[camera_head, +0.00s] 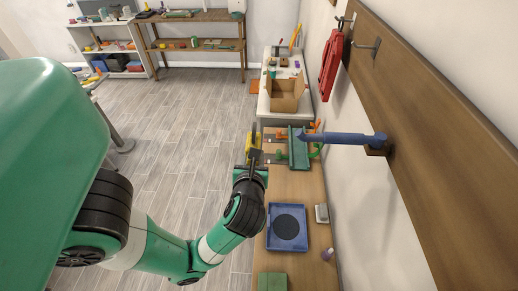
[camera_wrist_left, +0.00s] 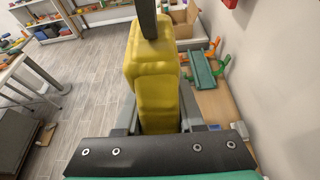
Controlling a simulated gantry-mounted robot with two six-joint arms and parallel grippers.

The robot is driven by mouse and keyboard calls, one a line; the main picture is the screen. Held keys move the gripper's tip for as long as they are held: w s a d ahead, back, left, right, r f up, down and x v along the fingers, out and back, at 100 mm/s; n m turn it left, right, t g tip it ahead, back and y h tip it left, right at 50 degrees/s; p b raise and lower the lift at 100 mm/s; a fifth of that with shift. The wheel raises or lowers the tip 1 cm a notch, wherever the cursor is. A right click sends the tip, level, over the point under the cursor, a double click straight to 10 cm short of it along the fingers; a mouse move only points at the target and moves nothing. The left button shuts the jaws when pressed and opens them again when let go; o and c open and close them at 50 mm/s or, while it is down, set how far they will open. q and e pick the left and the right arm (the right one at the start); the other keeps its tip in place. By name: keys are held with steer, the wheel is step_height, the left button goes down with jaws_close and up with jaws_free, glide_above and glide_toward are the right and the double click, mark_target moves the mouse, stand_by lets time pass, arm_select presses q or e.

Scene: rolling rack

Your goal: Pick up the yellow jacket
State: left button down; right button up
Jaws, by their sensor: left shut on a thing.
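The yellow jacket (camera_wrist_left: 155,80) is a smooth folded-looking shape in the middle of the left wrist view. In the head view it shows as a small yellow patch (camera_head: 255,141). My left gripper (camera_head: 252,158) is shut on it and holds it up near the left edge of the long wooden table. A dark vertical bar covers part of the jacket's top in the wrist view. My right gripper is in neither view.
A blue long thing (camera_head: 345,138) sticks out from the wooden wall board (camera_head: 420,90). A red thing (camera_head: 330,65) hangs on a hook there.

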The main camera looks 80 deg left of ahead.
arm_select(q)
steer(key=s+p, duration=0.2)
steer(key=s, duration=0.1)
steer(key=s+p, duration=0.1)
steer(key=shift+s+a, duration=0.2)
steer(key=shift+a, duration=0.05)
